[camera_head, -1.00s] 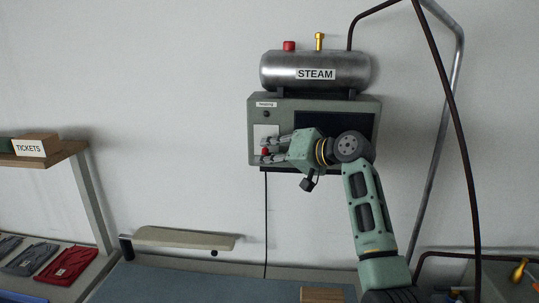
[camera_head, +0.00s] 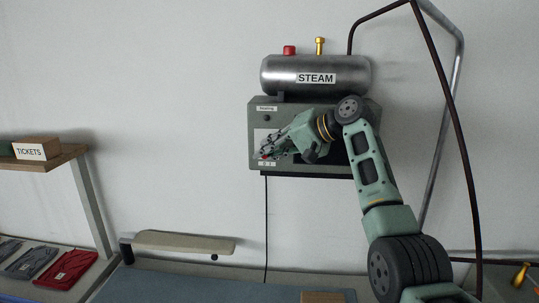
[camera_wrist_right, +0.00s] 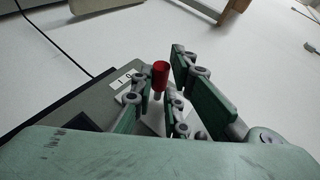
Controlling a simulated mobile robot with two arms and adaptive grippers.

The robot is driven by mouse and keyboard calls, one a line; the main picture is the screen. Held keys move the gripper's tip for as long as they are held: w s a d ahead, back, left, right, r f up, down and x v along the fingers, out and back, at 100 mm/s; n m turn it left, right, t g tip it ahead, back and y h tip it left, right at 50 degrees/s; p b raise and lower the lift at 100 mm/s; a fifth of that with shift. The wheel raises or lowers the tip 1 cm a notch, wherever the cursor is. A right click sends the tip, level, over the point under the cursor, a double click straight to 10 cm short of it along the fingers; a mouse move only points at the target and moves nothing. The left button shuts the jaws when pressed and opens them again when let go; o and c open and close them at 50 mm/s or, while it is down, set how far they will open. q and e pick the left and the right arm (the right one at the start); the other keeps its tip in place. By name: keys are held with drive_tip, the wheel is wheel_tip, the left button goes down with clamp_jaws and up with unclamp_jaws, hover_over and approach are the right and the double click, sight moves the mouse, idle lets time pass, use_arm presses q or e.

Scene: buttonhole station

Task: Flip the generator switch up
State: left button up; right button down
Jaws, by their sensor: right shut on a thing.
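The generator is a grey box (camera_head: 259,116) on the wall under a silver tank (camera_head: 300,73) marked STEAM. Its switch (camera_head: 264,158) has a red tip, low on the white plate, just above small labels. In the right wrist view the switch (camera_wrist_right: 160,73) is a red cylinder on a pale stem. My right gripper (camera_head: 269,152) reaches in from the right, pointing down and left, its fingers closed around the switch. In the right wrist view its fingers (camera_wrist_right: 158,92) stand on both sides of the stem. The fingers hide part of the switch and plate. My left gripper is not in view.
A cable (camera_head: 265,220) hangs below the box. A dark hose (camera_head: 452,110) and a metal pipe (camera_head: 437,140) run down at the right. A shelf (camera_head: 60,160) with a TICKETS box (camera_head: 36,148) is at the left. A narrow padded board (camera_head: 185,241) stands below.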

drive_tip(key=shift+r+m+g, duration=0.2)
drive_tip(key=shift+m+g, duration=0.1)
drive_tip(key=shift+g, duration=0.1)
drive_tip(key=shift+r, duration=0.1)
idle(0.4)
drive_tip(key=c, duration=1.7)
unclamp_jaws()
drive_tip(key=shift+c, duration=0.2)
drive_tip(key=shift+r, duration=0.1)
drive_tip(key=v, duration=1.2)
drive_tip(key=shift+w, duration=0.2)
drive_tip(key=shift+d, duration=0.15)
